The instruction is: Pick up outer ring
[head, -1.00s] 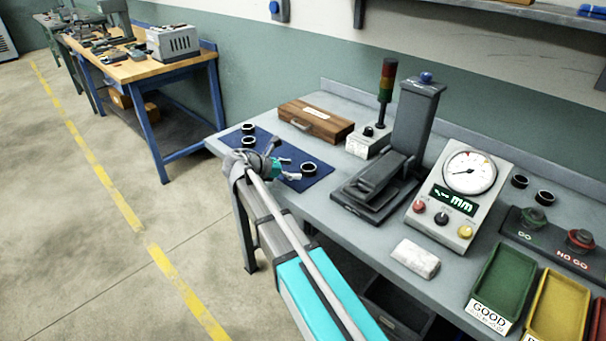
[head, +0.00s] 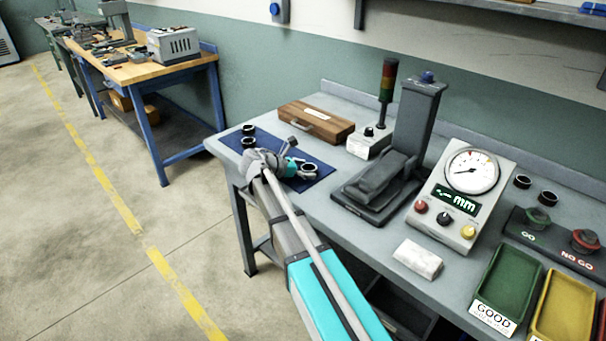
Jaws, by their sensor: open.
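Several dark outer rings with bright bores are in the head view. Two rings (head: 248,142) lie at the left part of the dark blue mat (head: 322,182). Another ring (head: 309,169) lies at the mat's right part. My gripper (head: 304,172) is open, low over the mat, with its fingers at this right ring. The fingers partly hide the ring, and I cannot tell whether they touch it.
A wooden case (head: 315,121) stands behind the mat. A dark gauge stand (head: 385,180) is to the right, with a dial readout box (head: 460,195) beyond it. A white block (head: 417,259) lies near the front edge. Green (head: 506,285) and yellow (head: 562,308) bins are at far right.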

